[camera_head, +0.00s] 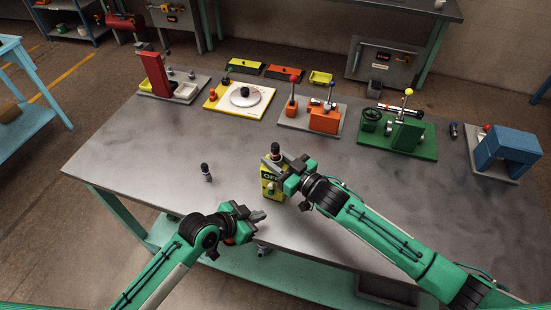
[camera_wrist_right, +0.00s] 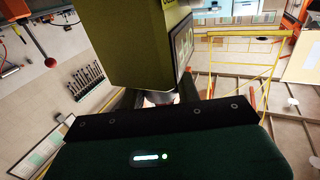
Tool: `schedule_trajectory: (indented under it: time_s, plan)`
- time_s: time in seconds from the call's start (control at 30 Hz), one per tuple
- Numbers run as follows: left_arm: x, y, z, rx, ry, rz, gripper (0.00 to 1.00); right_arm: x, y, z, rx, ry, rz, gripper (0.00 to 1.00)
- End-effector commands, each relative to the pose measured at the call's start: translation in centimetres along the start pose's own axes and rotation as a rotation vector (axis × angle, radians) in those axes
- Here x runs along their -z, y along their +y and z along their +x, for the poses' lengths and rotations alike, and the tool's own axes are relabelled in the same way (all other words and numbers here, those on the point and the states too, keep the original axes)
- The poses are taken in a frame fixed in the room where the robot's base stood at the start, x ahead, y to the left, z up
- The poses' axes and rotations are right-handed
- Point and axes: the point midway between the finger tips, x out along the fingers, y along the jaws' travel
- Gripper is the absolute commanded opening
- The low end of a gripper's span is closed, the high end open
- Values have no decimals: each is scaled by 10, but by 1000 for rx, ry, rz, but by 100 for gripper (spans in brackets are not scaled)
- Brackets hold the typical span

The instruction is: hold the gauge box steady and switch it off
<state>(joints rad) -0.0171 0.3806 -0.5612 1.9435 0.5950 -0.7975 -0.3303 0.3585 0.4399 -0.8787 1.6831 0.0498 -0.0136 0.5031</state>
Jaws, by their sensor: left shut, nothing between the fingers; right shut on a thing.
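The gauge box (camera_head: 264,188) is a small yellow box near the front middle of the table, with a dark panel reading OFF and a round grey part below it. My right gripper (camera_head: 280,170) is shut on its upper end. In the right wrist view the box (camera_wrist_right: 140,45) fills the top middle, and the fingers (camera_wrist_right: 162,98) close around a grey part at its end. My left gripper (camera_head: 262,215) is shut and empty, a little below and left of the box, apart from it. The box's right side is hidden behind my right gripper.
A small dark-topped fitting (camera_head: 206,172) stands left of the box. Along the back are a red stand (camera_head: 155,72), a white dial plate (camera_head: 240,98), an orange fixture (camera_head: 324,118), a green fixture (camera_head: 403,132) and a blue block (camera_head: 508,148). The table's left part is clear.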

Motion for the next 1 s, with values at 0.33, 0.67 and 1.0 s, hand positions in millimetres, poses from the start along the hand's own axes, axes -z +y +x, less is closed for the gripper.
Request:
schedule_trajectory:
  time_s: [0.33,0.67,1.0]
  plan:
    - [-2,2,-3,0,0,0,0,-1,0,0,-1,-3,0,1]
    - [-2,2,-3,0,0,0,0,-1,0,0,-1,-2,-1,58]
    - [-2,2,-3,0,0,0,0,-2,0,-17,-1,-3,-1,58]
